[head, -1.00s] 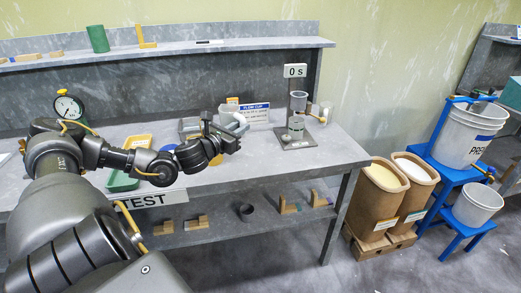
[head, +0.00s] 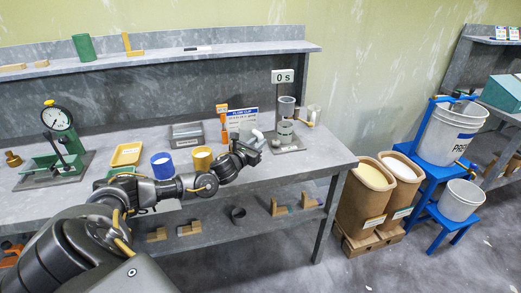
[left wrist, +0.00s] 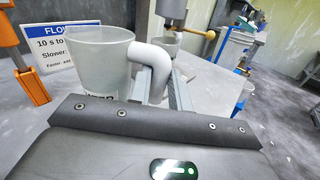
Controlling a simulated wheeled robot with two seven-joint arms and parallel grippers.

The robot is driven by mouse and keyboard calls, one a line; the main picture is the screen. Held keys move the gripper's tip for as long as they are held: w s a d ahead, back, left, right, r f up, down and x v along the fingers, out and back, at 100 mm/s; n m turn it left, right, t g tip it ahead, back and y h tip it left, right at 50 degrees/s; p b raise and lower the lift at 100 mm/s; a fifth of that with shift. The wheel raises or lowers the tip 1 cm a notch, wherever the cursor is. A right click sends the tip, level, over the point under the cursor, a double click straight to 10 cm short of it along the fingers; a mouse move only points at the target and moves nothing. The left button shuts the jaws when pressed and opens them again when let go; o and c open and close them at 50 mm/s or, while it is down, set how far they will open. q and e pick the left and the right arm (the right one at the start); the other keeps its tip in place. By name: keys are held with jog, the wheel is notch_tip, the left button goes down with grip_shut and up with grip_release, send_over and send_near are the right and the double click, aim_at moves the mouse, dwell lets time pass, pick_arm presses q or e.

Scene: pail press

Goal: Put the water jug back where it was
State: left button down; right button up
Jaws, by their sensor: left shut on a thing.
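The water jug (head: 246,128) is a pale, see-through tub with a thick white handle, above the back right of the grey bench. It shows large in the left wrist view (left wrist: 100,62), upright or nearly so. My left gripper (head: 259,143) is shut on its handle, with the fingers (left wrist: 162,88) on both sides of the white grip. The jug's lower part is hidden by my gripper, so I cannot tell whether it touches the bench. My right gripper is not in view.
The flow cup stand (head: 287,106) with its "0 s" display (head: 283,76) stands just right of the jug. A FLOW CUP sign (head: 242,115) and an orange upright piece (head: 222,118) are behind and left. A yellow cup (head: 202,159) and blue cup (head: 162,165) stand left.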

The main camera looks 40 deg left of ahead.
pick_arm(q)
jog(key=shift+w+f, duration=0.3)
jog(key=shift+w+d+f+p, duration=0.1)
jog(key=shift+w+f+p, duration=0.1)
jog(key=shift+f, duration=0.35)
jog(key=shift+w+f+p, duration=0.2)
jog(key=shift+f, duration=0.3)
jog(key=shift+f+p, duration=0.4)
jog(key=shift+f, duration=0.3)
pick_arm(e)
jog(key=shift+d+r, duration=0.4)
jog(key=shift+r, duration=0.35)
pick_arm(q)
jog(key=shift+f, duration=0.2)
jog(key=c, duration=1.3)
grip_release()
